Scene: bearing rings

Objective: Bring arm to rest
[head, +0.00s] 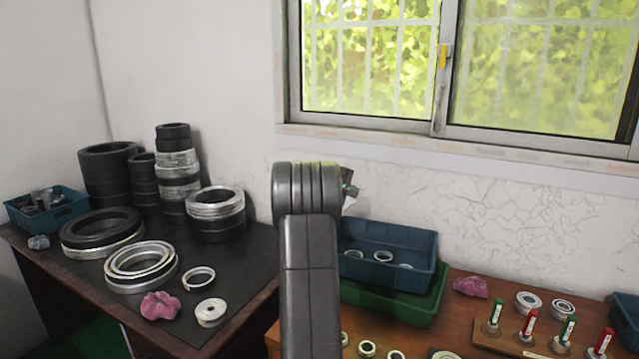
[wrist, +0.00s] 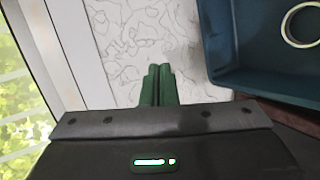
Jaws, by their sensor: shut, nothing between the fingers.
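My gripper (wrist: 158,78) shows in the wrist view with its two green fingers side by side and closed, nothing between them. It points toward the cracked white wall. In the head view my arm rises in the middle of the picture, and its folded joint hides most of my gripper. The blue bin (head: 388,256) stands just to the right of my arm, and it also shows in the wrist view (wrist: 222,66) to the right of the fingers, apart from them.
The dark table (head: 235,262) at left carries stacked bearing rings and a pink rag (head: 160,306). The blue bin sits on a green bin (head: 405,308) on the wooden table at right. Red and green markers stand in a wooden holder (head: 500,342). A window (head: 380,60) is behind.

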